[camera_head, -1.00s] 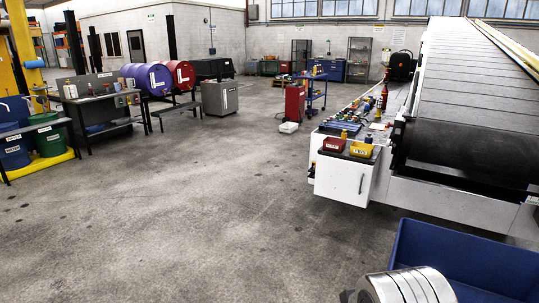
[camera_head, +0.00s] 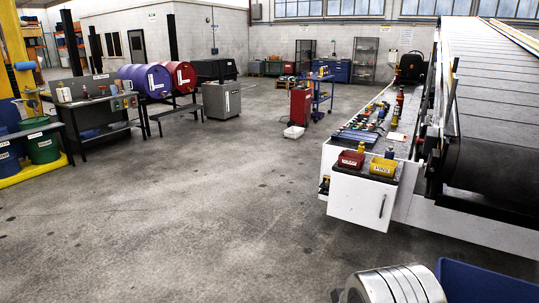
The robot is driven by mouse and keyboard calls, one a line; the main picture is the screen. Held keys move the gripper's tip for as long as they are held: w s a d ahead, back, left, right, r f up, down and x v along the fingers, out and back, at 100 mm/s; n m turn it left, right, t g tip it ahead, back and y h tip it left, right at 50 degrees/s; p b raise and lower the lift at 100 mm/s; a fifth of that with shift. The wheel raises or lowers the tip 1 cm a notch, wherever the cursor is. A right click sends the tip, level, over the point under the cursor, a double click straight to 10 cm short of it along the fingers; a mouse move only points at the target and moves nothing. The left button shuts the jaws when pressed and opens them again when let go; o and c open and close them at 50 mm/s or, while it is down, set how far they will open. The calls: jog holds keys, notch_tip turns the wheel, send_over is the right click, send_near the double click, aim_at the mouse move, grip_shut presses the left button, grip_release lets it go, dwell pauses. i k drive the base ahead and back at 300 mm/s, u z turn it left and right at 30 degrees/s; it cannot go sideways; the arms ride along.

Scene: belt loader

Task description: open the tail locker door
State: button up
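The white tail locker stands at the near end of the belt loader (camera_head: 500,110), right of centre. Its door (camera_head: 352,204) is a plain white front face and looks shut. A dark vertical handle (camera_head: 382,206) sits near the door's right edge. A small dark gap with something in it shows at the locker's left side, too small to make out. My gripper is out of view. A ribbed silver cylinder (camera_head: 398,286) at the bottom edge looks like part of my arm, apart from the locker.
A red bin (camera_head: 351,160) and a yellow bin (camera_head: 383,167) sit on the locker top. A blue container (camera_head: 488,284) is at bottom right. A workbench (camera_head: 98,118) and drums (camera_head: 145,80) stand at left. The floor before and left of the locker is clear.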

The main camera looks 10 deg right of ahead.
aim_at(363, 202)
jog(key=z, duration=0.1)
jog(key=i, duration=1.75)
jog(key=z, duration=0.4)
jog(key=i, duration=0.8)
jog(key=z, duration=0.55)
jog(key=i, duration=1.35)
jog(key=z, duration=0.3)
